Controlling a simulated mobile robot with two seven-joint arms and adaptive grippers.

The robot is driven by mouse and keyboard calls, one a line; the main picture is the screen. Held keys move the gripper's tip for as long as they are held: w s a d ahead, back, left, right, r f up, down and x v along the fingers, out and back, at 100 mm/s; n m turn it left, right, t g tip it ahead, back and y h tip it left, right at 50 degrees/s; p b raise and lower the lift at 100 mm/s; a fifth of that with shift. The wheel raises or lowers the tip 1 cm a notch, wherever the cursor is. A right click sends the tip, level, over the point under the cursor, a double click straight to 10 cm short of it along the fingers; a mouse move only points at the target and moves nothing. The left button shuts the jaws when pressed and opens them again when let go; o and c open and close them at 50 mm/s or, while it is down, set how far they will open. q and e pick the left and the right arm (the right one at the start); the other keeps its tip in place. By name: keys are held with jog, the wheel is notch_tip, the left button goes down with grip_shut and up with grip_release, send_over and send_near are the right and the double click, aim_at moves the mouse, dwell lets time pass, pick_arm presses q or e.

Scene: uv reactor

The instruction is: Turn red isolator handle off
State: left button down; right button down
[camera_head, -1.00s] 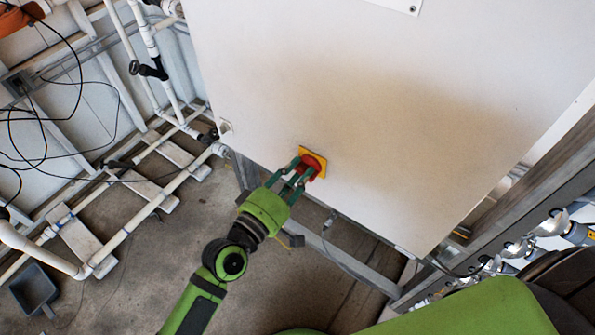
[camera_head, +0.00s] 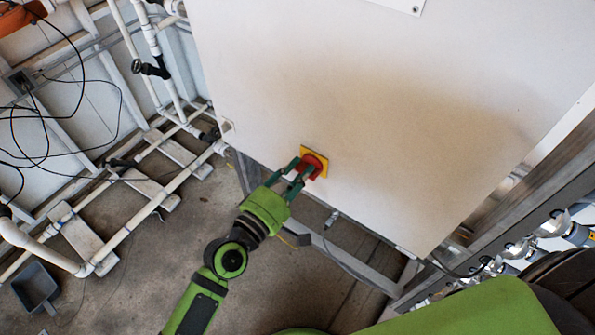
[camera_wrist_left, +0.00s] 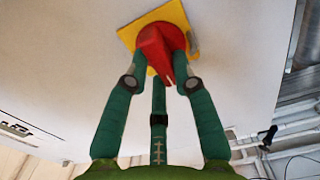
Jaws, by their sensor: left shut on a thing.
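The red isolator handle (camera_head: 313,165) sits on a yellow square plate (camera_head: 322,155) low on the white cabinet front. My left gripper (camera_head: 304,170) reaches up to it from below and is shut on the handle. In the left wrist view the red handle (camera_wrist_left: 157,52) stands out from the yellow plate (camera_wrist_left: 177,14), with the green fingers (camera_wrist_left: 158,80) on either side of its grip. The fingers hide parts of the handle's sides. My right gripper is not in view.
The white cabinet (camera_head: 400,110) fills the middle and right. White pipes (camera_head: 150,205) and black cables stand at the left. A metal frame (camera_head: 490,215) with round fittings runs along the right. A grey dustpan-like thing (camera_head: 36,288) lies on the concrete floor.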

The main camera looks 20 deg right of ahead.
pick_arm(q)
jog(key=c, duration=1)
grip_release()
jog(key=shift+f, duration=0.1)
jog(key=shift+s, duration=0.1)
